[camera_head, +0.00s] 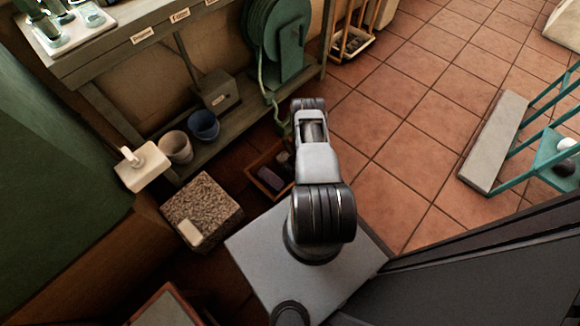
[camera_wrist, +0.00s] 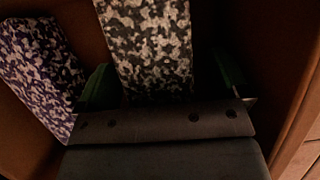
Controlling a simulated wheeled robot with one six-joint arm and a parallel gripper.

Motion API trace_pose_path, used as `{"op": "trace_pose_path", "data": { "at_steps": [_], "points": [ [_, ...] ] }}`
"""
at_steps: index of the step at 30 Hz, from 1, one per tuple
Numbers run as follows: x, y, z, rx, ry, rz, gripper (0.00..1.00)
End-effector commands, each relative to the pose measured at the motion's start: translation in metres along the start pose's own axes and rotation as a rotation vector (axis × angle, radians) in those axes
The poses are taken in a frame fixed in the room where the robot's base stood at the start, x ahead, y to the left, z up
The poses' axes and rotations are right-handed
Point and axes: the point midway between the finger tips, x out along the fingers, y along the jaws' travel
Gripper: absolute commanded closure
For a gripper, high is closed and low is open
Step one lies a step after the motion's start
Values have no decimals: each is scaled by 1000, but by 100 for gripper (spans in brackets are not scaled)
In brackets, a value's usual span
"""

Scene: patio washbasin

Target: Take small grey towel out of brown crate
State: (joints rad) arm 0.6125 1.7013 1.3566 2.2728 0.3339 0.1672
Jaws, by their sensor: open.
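The small grey towel (camera_wrist: 146,40) is a black, white and grey speckled block in the wrist view, lying in the brown crate (camera_wrist: 288,105). My gripper (camera_wrist: 164,82) is open, with one green finger on each side of the towel. A gap shows between the towel and the right finger; the left finger is closer to it. Whether either finger touches it is unclear. A purple speckled towel (camera_wrist: 36,62) lies left of the left finger. In the head view the brown crate (camera_head: 262,158) stands on the floor, partly hidden by my arm, which also hides my gripper.
A wooden bench (camera_head: 130,62) with a low shelf stands behind the crate. A blue pot (camera_head: 204,125) and a beige pot (camera_head: 177,147) stand on its shelf. A speckled block (camera_head: 208,203) is left of the crate.

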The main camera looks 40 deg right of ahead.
Motion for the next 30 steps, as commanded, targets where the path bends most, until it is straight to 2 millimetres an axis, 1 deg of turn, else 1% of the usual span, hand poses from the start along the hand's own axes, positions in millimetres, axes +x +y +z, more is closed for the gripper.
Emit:
{"op": "trace_pose_path", "data": {
  "at_steps": [5,23,24,30],
  "points": [
    [0,0,0,0,0,0,6],
    [-1,0,0,0,0,0,63],
    [-1,0,0,0,0,0,65],
    [-1,0,0,0,0,0,65]
  ]
}}
